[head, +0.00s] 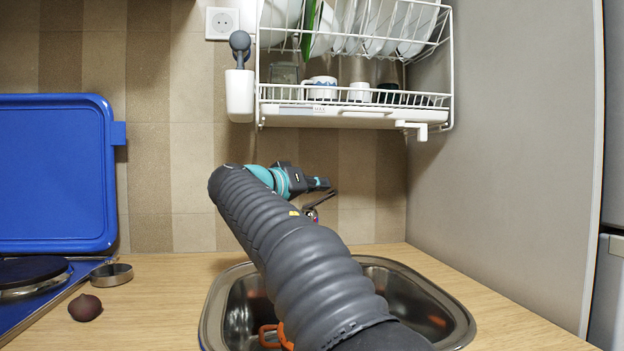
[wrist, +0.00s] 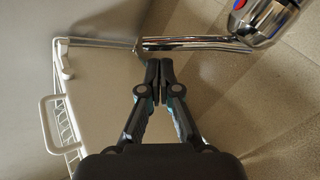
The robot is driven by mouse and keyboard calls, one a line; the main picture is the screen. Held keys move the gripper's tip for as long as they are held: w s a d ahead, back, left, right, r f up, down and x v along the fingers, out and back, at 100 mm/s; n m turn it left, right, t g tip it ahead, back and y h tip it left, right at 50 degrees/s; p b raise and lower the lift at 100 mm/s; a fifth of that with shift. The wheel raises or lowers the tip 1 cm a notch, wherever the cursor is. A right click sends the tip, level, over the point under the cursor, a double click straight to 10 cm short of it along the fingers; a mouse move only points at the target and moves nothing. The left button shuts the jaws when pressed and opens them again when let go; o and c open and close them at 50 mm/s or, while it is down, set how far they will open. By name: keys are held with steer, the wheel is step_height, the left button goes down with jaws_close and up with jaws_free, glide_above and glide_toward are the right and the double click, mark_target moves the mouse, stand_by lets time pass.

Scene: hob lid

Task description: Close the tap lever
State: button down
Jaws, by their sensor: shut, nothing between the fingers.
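The tap lever (wrist: 195,44) is a chrome bar across the top of the wrist view. It runs left from the round chrome tap body (wrist: 262,22), which carries a red and blue mark. In the head view the lever (head: 321,200) slants up to the right, just below my gripper (head: 324,184); my arm hides most of the tap. In the wrist view my gripper (wrist: 158,66) is shut and empty, its fingertips just below the lever. I cannot tell if they touch it.
The sink (head: 440,297) lies below my arm. A white dish rack (head: 357,118) with dishes hangs above, close over the gripper. A grey side panel (head: 510,150) stands at right. A blue hob lid (head: 50,175) stands open at left, beside a small pan (head: 112,275).

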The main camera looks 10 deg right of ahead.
steer(key=shift+d+f, duration=0.1)
steer(key=shift+f, duration=0.1)
stand_by(0.3)
steer(key=f+b, duration=0.1)
steer(key=b, duration=0.1)
steer(key=s+m+b, duration=0.1)
steer(key=b, duration=0.1)
steer(key=shift+d+f, duration=0.35)
steer(key=shift+f, duration=0.05)
steer(key=shift+s+r, duration=0.1)
steer(key=shift+s, duration=0.05)
